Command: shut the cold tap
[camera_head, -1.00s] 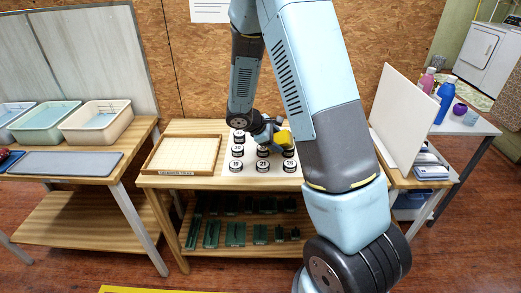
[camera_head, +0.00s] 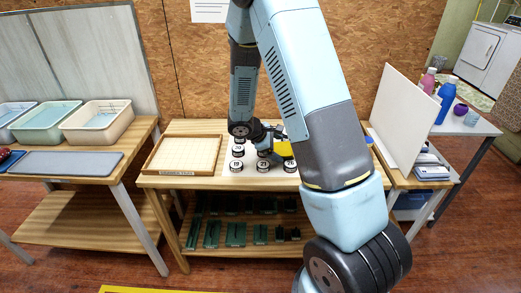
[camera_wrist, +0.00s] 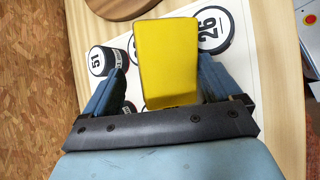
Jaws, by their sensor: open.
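No tap is visible in either view. My gripper (camera_head: 280,143) is over the middle table in the head view, low above several numbered round pieces. In the wrist view my gripper (camera_wrist: 165,85) has its two blue fingers spread apart. A yellow block-shaped thing (camera_wrist: 168,62) shows between the fingers, and in the head view it is at the gripper's end (camera_head: 284,149). I cannot tell whether the fingers touch it. It hides part of the white sheet and the pieces behind it.
Black-rimmed numbered pieces (camera_head: 236,166) stand on the middle table, beside a shallow wooden tray (camera_head: 182,155). Bins (camera_head: 97,120) stand on the left table. A white panel (camera_head: 398,118) and bottles (camera_head: 445,98) are on the right. Dark green items (camera_head: 236,233) fill the lower shelf.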

